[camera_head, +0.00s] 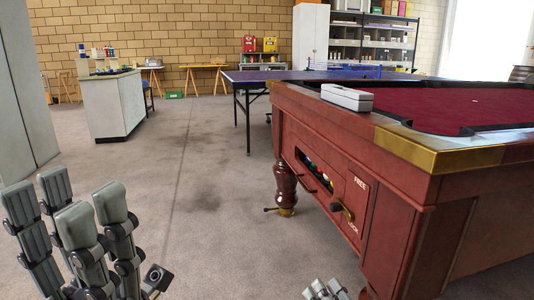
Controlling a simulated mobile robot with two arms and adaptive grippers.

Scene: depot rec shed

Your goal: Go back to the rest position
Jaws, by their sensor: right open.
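My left gripper (67,210) is large in the lower left corner. Its grey segmented fingers point up and stand apart, with nothing seen between them. It is over the carpet, well to the left of the pool table. My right gripper (325,290) shows only its fingertips at the bottom edge, low in front of the pool table's side. It is open, and I see nothing in it; the rest of it is out of the frame.
A red wooden pool table (320,130) fills the right side, with a light box (346,97) on its rim. A blue table tennis table (260,75) stands behind it. A white counter (113,105) stands at the back left. The middle carpet is clear.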

